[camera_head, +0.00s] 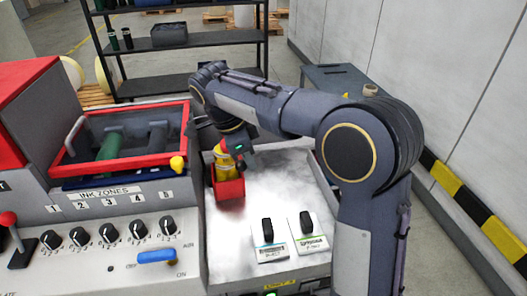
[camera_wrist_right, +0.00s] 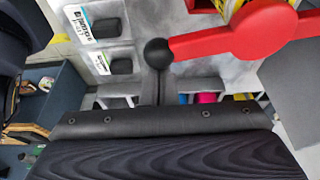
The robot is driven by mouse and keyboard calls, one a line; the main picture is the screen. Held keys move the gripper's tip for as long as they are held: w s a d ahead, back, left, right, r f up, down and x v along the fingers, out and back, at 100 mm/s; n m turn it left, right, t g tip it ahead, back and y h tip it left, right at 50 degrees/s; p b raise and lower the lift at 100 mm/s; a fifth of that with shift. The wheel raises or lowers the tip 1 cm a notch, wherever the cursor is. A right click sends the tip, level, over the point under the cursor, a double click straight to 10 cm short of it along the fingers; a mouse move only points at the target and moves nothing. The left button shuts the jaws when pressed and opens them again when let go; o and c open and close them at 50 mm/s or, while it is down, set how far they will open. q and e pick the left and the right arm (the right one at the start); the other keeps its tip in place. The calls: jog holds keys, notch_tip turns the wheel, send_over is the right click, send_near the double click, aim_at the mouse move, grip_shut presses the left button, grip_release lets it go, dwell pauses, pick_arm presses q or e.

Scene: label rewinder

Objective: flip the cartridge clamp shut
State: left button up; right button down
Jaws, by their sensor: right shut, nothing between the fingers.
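A red clamp lever with a black ball end (camera_wrist_right: 157,52) crosses the top right of the right wrist view, its red arm (camera_wrist_right: 225,38) running right to a round red hub. In the head view a yellow cartridge (camera_head: 224,163) stands above a red block (camera_head: 229,188) on the grey panel, partly hidden by my right gripper. My right gripper (camera_head: 240,158) is shut and empty, close beside the yellow cartridge. I cannot tell whether it touches the lever. My left gripper is not in view.
A red-framed ink tray (camera_head: 120,160) and a row of black knobs (camera_head: 108,231) are on the left. Two labelled plates with black knobs (camera_head: 268,231) lie in front of the red block. A dark shelf rack (camera_head: 180,43) stands behind. My right arm covers the right side.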

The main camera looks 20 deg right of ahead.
aim_at(237, 166)
jog(key=a, duration=0.3)
jog(key=shift+a+p, duration=0.2)
jog(key=shift+p, duration=0.1)
jog(key=shift+w+a, duration=0.1)
jog(key=shift+a, duration=0.2)
jog(key=shift+a, duration=0.15)
